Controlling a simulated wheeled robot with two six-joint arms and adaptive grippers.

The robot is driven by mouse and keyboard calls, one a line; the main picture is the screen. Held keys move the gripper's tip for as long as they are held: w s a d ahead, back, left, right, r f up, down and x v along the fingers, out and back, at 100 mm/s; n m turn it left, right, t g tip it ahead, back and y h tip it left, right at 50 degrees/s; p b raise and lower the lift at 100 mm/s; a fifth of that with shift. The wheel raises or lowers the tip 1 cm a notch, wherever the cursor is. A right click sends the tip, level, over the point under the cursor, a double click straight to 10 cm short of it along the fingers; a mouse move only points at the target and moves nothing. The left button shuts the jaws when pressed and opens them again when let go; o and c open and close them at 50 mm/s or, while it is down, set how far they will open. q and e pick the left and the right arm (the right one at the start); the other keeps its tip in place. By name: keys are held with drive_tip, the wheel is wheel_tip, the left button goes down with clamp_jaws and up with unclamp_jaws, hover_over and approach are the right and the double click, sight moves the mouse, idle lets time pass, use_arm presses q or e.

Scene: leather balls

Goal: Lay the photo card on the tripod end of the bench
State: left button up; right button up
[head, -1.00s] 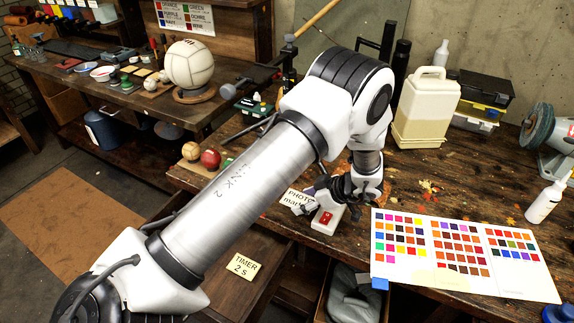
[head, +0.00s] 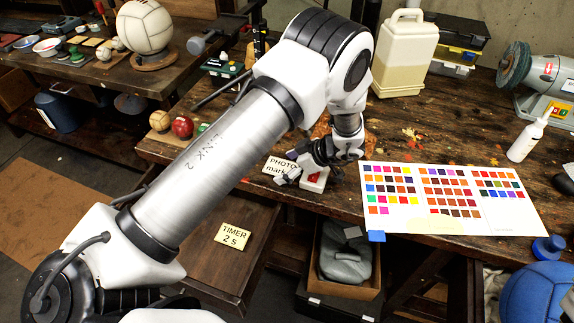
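A large white card with rows of colour patches (head: 480,218) lies flat on the bench (head: 440,140) near its front edge; I cannot tell if it is the photo card. A small white label reading "PHOTO mark..." (head: 279,166) sits at the bench's front edge, partly covered by my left gripper. My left gripper (head: 290,178) points down beside this label and a white block with a red top (head: 314,179). Its fingers are small and partly hidden, so their opening and any contact are unclear. My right gripper is out of view. No tripod is clearly visible.
A cream jug (head: 404,55), a white bottle (head: 528,135) and a bench grinder (head: 545,75) stand on the bench. Two balls (head: 182,126) sit at its left end. A "TIMER 2 s" label (head: 233,236) is below. The bench behind the colour card is mostly clear.

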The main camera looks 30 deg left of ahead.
use_arm(q)
drive_tip(key=shift+d+r, duration=0.2)
drive_tip(key=shift+r, duration=0.25)
drive_tip(key=b+v, duration=0.1)
drive_tip(key=v, duration=1)
drive_tip(key=shift+b, duration=0.35)
drive_tip(key=shift+d+r, duration=0.2)
